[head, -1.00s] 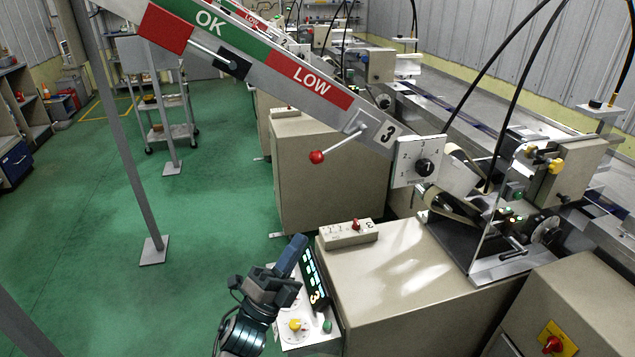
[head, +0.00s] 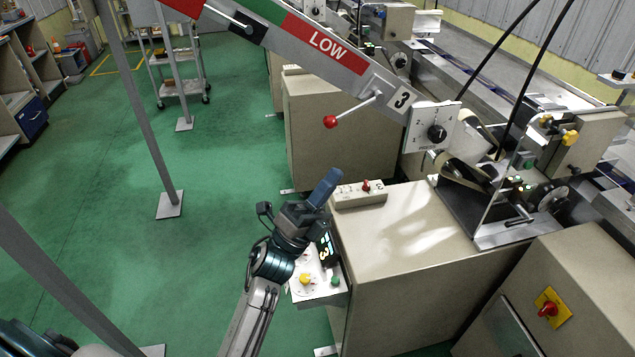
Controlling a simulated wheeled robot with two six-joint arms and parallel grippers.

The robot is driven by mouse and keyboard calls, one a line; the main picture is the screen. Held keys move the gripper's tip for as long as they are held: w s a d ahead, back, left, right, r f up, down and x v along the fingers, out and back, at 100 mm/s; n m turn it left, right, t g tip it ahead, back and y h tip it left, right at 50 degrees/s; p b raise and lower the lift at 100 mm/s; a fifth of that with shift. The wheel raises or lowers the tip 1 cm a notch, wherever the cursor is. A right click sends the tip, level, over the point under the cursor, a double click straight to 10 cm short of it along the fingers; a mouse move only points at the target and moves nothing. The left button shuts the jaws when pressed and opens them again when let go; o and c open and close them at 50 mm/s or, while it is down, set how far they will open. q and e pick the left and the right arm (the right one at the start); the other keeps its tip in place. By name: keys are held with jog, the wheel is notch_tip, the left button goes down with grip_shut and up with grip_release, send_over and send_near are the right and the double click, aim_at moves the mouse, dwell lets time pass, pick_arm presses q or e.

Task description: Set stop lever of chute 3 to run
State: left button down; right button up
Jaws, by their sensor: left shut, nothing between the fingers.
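The chute marked 3 (head: 345,76) slopes down from upper left to the right, with a LOW band and a "3" label. Its lever has a red ball (head: 331,121) on a silver rod (head: 355,108), pointing left and slightly down from the chute's lower side. My left gripper (head: 326,185) is shut and empty, pointing up and right, below the red ball in the picture and apart from it. Its arm comes up from the bottom edge. My right gripper is not in view. I cannot read any run or stop mark by the lever.
A white dial plate (head: 432,130) with a black knob sits at the chute's lower end. A switch box (head: 360,194) stands on the beige cabinet (head: 400,240). A control panel (head: 318,285) is beside my left wrist. Grey posts (head: 143,120) stand left; green floor is open there.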

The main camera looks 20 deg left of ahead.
aim_at(353, 110)
pick_arm(q)
jog(key=w+a+r+p, duration=0.1)
jog(key=w+r+p, duration=0.2)
jog(key=w+r, duration=0.1)
jog(key=shift+w+a+r+p, duration=0.2)
jog(key=shift+r+p, duration=0.1)
jog(key=shift+r, duration=0.15)
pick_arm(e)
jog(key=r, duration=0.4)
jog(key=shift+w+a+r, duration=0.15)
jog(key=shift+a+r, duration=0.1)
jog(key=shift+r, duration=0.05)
pick_arm(q)
jog(key=shift+d, duration=0.1)
jog(key=shift+a, duration=0.2)
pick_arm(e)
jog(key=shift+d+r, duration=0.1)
